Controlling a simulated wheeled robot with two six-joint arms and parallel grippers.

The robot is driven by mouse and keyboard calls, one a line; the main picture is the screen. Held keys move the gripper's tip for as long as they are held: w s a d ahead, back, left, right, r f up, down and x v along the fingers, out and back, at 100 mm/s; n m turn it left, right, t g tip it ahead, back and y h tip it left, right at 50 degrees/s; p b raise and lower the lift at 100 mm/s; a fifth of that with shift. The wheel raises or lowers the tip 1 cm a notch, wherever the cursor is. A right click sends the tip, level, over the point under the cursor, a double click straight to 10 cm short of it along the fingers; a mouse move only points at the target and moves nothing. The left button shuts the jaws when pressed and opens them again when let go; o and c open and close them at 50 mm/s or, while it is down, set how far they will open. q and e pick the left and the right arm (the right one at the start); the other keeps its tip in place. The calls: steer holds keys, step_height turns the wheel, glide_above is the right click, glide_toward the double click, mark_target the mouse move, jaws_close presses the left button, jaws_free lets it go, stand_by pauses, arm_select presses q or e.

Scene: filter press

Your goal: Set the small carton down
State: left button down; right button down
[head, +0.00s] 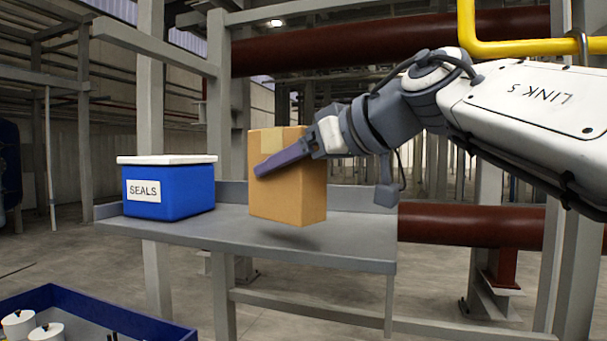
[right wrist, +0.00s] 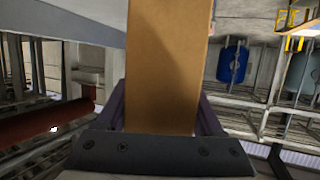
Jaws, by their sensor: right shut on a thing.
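The small carton (head: 290,190) is a brown cardboard box with a paler tape patch near its top. My right gripper (head: 283,160) is shut on it, with one finger across its near face. The carton is upright and hangs a little above the grey shelf (head: 350,243), with a dark shadow on the shelf below it. In the right wrist view the carton (right wrist: 165,65) fills the middle, between both fingers. The carton hides the far finger in the head view. My left gripper is not in view.
A blue bin (head: 168,192) marked SEALS, with a white lid, stands on the shelf left of the carton. The shelf has a raised back edge. A blue tray (head: 125,318) with white items is at the lower left. A yellow pipe (head: 530,47) runs above my right arm.

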steer(key=shift+w+d+f+p, duration=0.35)
steer(key=shift+w+f, duration=0.2)
steer(key=shift+w, duration=0.75)
steer(key=shift+w+d+f+p, duration=0.2)
steer(key=shift+w+d+f, duration=0.35)
steer(key=shift+w, duration=0.75)
steer(key=shift+w+d+f+p, duration=0.35)
steer(key=shift+w+f, duration=0.2)
steer(key=shift+w, duration=0.75)
steer(key=shift+c, duration=0.2)
jaws_free()
steer(key=shift+f, duration=0.2)
steer(key=shift+r, duration=0.15)
steer(key=b+v, duration=0.2)
steer(key=v, duration=1)
steer(key=shift+s, duration=0.1)
